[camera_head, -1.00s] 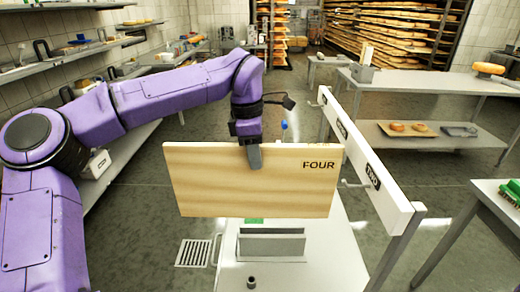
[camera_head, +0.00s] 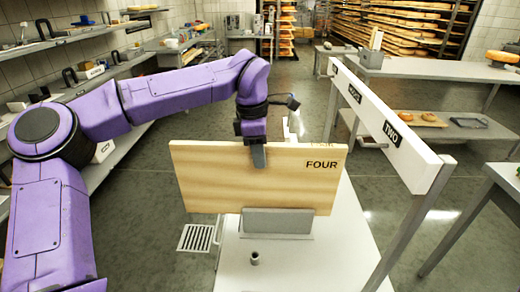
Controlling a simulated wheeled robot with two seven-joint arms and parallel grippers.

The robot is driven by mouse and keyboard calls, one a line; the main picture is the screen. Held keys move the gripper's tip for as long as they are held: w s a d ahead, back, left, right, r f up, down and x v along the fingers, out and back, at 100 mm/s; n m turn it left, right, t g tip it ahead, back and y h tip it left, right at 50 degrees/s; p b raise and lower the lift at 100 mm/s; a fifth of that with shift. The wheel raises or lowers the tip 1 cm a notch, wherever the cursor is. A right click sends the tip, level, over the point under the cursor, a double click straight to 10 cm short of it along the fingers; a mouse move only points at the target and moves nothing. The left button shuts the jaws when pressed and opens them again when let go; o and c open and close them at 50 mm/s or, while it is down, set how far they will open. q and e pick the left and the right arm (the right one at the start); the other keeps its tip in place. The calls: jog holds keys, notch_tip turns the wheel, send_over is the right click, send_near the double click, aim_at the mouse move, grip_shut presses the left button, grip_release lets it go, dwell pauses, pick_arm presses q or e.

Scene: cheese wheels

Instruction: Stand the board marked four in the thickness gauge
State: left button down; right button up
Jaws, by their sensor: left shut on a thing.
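The board marked FOUR (camera_head: 230,185) is a wide, pale wooden panel with its label at the upper right. It stands upright, its face toward me. My left gripper (camera_head: 258,156) is shut on its top edge near the middle. The thickness gauge (camera_head: 277,222) is a grey slotted holder on a white table. Its front wall overlaps the board's lower middle, so the board's bottom edge is behind that wall there. I cannot tell whether the board rests on the slot's floor. My right gripper is not in view.
A white rail (camera_head: 410,150) with black labels, one reading TWO, runs along the right on grey posts. The white table (camera_head: 335,255) is mostly bare in front, with a small dark peg (camera_head: 255,258). A floor drain (camera_head: 196,238) lies left of the table.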

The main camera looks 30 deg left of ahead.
aim_at(260, 172)
pick_arm(q)
jog(key=shift+f+b, duration=1.3)
jog(key=shift+f, duration=1.35)
jog(key=c, duration=0.9)
grip_release()
jog(key=shift+s+f, duration=0.1)
jog(key=r, duration=0.7)
jog(key=a+r, duration=0.1)
jog(key=r, duration=0.2)
jog(key=shift+s+r+p, duration=0.25)
jog(key=shift+r+p, duration=0.1)
